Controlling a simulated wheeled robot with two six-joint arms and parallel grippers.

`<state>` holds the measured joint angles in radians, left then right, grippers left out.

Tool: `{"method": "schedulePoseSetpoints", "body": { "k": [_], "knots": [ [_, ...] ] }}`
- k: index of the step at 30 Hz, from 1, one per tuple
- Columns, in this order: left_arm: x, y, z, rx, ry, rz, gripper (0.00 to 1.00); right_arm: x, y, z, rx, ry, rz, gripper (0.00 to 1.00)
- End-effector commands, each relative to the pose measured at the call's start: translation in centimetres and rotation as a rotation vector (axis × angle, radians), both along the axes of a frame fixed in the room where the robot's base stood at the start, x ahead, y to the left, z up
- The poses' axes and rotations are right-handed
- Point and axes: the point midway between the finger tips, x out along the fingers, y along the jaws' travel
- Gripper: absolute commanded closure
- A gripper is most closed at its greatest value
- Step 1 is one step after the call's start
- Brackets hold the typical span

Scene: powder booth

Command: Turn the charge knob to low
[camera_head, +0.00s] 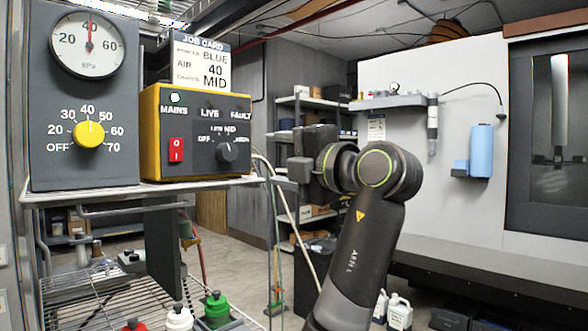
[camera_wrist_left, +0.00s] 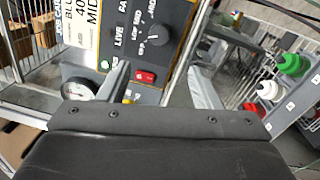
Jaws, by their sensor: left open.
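The charge knob (camera_head: 227,152) is a dark round knob on the dark face of a yellow control box (camera_head: 150,130), at the lower right of that face. Labels reading OFF, LOW and MID are around it, with another at the right that is hard to read. Its pointer is too small to read surely. The knob also shows in the left wrist view (camera_wrist_left: 156,38), beyond the fingers. My left gripper (camera_head: 292,170) is to the right of the box, apart from the knob. In the left wrist view its two fingers (camera_wrist_left: 158,72) are spread and empty. My right gripper is not in view.
A red rocker switch (camera_head: 176,150) is left of the knob. A grey gauge panel with a yellow knob (camera_head: 89,134) stands further left. A job card (camera_head: 202,62) reading BLUE, 40, MID stands behind the box.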

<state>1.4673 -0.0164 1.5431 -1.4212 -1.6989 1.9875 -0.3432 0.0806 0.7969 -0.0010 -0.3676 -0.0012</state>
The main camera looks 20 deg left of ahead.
Motion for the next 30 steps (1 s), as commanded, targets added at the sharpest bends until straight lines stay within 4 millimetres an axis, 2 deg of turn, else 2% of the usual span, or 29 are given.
{"method": "schedulePoseSetpoints", "body": {
  "k": [3, 7, 23, 26, 29, 30],
  "knots": [
    [-0.6, -1.7, -0.2, 0.000, 0.000, -0.003, 0.42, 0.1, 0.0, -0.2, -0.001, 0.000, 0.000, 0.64],
    [-1.0, -2.6, -0.2, 0.001, 0.001, -0.002, 0.42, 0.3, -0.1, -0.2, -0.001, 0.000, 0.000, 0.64],
    [-1.1, -2.8, -0.2, 0.001, 0.002, 0.000, 0.42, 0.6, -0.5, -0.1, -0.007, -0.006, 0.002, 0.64],
    [-0.1, -2.6, -0.8, 0.022, 0.046, -0.007, 0.42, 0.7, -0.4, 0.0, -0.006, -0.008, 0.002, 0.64],
    [3.1, -2.3, -3.1, 0.093, 0.187, -0.034, 0.42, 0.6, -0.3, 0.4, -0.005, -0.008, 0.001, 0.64],
    [4.9, -2.1, -4.7, 0.133, 0.270, -0.053, 0.42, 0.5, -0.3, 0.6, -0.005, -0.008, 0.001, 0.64]
  ]
}}
